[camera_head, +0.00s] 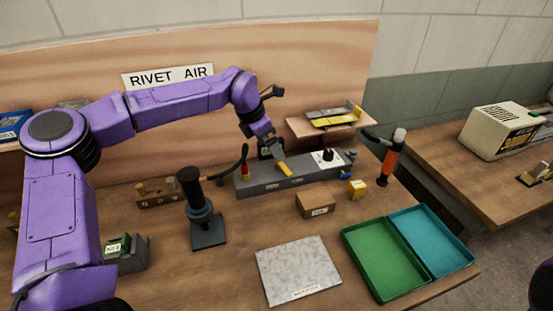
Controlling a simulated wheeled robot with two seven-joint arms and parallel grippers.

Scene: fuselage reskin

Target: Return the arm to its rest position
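My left arm (180,98) is purple and reaches from the left edge across the bench. Its wrist points down toward a long grey block (262,187) at the back of the bench. My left gripper (273,153) is dark and small, just above or against the block. A yellow piece (284,169) lies right below the gripper. I cannot tell whether the fingers touch or hold it. My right gripper is not in view; only a purple bit of my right arm (543,285) shows at the lower right edge.
A black stand tool (207,228) stands left of centre. A brown box (315,205), yellow block (357,188), pale plate (298,268), green tray (350,238) and teal tray (462,262) occupy the front and right.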

